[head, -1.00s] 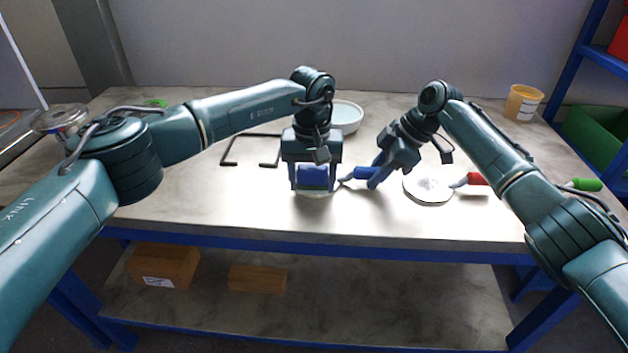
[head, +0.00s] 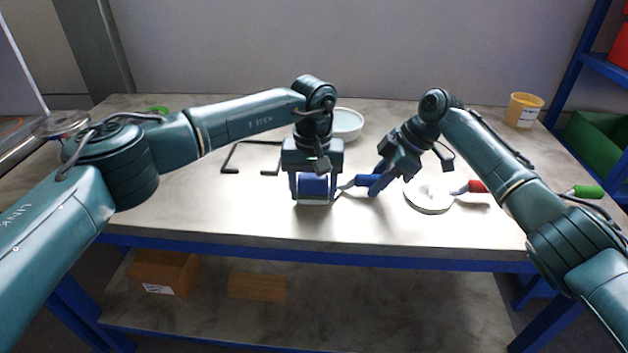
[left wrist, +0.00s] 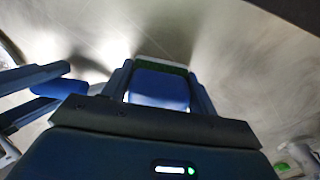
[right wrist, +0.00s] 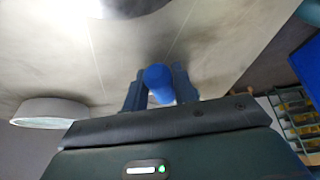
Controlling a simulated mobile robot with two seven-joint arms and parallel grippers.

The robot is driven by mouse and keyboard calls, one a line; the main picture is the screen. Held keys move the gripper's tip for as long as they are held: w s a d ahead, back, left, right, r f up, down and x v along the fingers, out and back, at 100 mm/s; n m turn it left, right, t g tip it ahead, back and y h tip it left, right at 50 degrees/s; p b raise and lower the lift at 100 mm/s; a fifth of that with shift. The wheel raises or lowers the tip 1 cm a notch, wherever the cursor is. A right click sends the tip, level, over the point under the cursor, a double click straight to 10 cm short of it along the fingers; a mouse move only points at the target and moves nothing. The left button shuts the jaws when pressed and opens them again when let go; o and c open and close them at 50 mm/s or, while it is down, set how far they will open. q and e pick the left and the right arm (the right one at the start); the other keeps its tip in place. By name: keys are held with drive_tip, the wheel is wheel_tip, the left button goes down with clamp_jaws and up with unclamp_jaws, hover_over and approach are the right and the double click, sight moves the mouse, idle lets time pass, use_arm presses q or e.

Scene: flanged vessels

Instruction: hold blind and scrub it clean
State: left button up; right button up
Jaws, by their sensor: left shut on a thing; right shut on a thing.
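My left gripper (head: 314,192) points down, shut on a blue block with a green underside (head: 314,186), low over the bench. The block also shows in the left wrist view (left wrist: 160,86). My right gripper (head: 376,182) is shut on a blue handle (head: 362,180), seen end-on in the right wrist view (right wrist: 158,82). A thin grey end of this tool points left, close to the block; I cannot tell if they touch. A pale round disc (head: 430,203) lies right of my right gripper, with whitish patches on it. I cannot tell surely which thing is the blind.
A red-handled tool (head: 477,187) lies beside the disc, and a green handle (head: 585,191) is farther right. A pale bowl (head: 346,124), a black bent frame (head: 230,158) and a yellow tub (head: 523,109) stand farther back. The bench front (head: 250,220) is clear.

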use_arm(q)
drive_tip(key=shift+s, duration=0.3)
drive_tip(key=shift+r, duration=3.05)
drive_tip(key=shift+r, duration=0.1)
drive_tip(key=shift+r, duration=1.4)
